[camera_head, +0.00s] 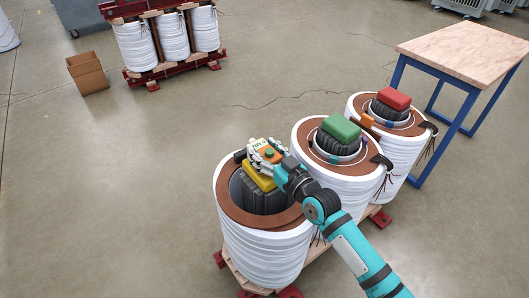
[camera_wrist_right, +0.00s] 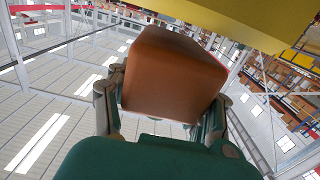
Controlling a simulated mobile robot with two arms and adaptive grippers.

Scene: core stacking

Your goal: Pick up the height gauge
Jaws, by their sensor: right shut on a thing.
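An orange-brown block (camera_wrist_right: 170,75), apparently the height gauge, sits between the fingers of my right gripper in the wrist view. My right gripper (camera_head: 266,153) is shut on it, above the left coil (camera_head: 262,253) in the head view. There only a small orange patch of the block shows among the fingers. A yellow block (camera_head: 258,178) is just below the gripper, on the dark core inside that coil. Its yellow side (camera_wrist_right: 245,18) fills the top of the wrist view. I cannot tell whether the held block touches it. My left gripper is not in view.
The middle coil (camera_head: 340,188) carries a green block (camera_head: 341,127), and the right coil (camera_head: 408,150) a red block (camera_head: 394,98). An orange piece (camera_head: 366,120) lies on the right coil. A blue-legged table (camera_head: 465,52) stands at right.

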